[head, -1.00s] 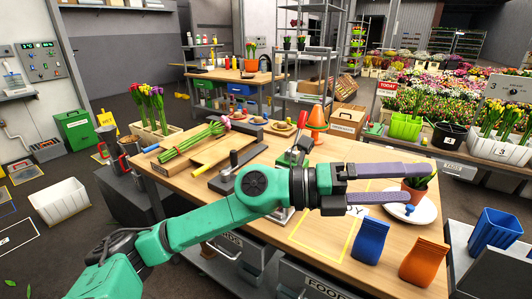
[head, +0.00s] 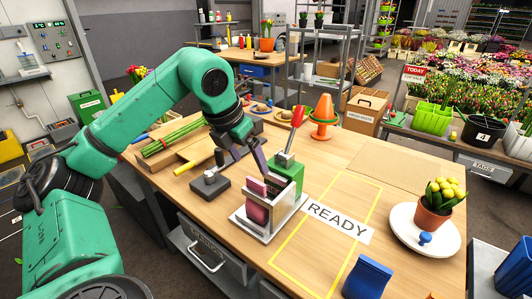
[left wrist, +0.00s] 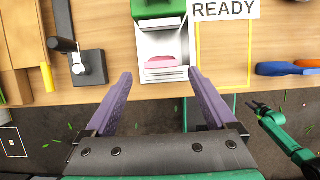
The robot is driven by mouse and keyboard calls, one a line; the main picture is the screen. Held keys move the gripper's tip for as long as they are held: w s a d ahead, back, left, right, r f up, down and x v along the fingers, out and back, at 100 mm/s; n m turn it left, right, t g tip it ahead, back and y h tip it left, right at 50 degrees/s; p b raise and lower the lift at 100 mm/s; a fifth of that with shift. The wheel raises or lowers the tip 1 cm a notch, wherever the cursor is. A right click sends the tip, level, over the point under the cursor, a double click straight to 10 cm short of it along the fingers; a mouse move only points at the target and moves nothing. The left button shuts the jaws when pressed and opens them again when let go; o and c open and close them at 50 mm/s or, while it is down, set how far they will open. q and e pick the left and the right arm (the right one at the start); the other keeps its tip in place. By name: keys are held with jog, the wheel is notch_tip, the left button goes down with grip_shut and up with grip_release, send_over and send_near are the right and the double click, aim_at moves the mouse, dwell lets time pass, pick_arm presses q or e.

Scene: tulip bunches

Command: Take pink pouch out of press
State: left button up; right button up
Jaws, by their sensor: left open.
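The pink pouch (head: 257,208) stands in the metal cradle of the press (head: 285,222), which has a green body and a raised lever with a red grip. In the left wrist view the pouch (left wrist: 162,62) shows as a pink strip in the cradle. My left gripper (head: 249,170) is open and empty, its purple fingers pointing down just above and behind the pouch in the head view. In the left wrist view its fingers (left wrist: 160,76) lie either side of the pouch, apart from it. My right gripper (left wrist: 262,112) shows small at the right; its jaw state is unclear.
A yellow-outlined area with a READY card (head: 338,221) lies empty right of the press. A black block with a lever (head: 210,186) stands to the left. A blue pouch (head: 368,278) is at the front edge. A white plate (head: 408,238) holds potted yellow flowers.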

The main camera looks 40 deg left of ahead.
aim_at(258, 190)
pick_arm(q)
notch_tip(258, 190, down, 5)
jog(key=shift+s, duration=0.15)
jog(key=x, duration=0.7)
jog(key=shift+w, duration=0.45)
jog(key=shift+w+f, duration=0.15)
jog(key=shift+f, duration=0.35)
jog(key=c, duration=1.2)
jog(key=shift+r, duration=0.15)
pick_arm(e)
jog(key=s, duration=0.3)
jog(key=shift+s, duration=0.25)
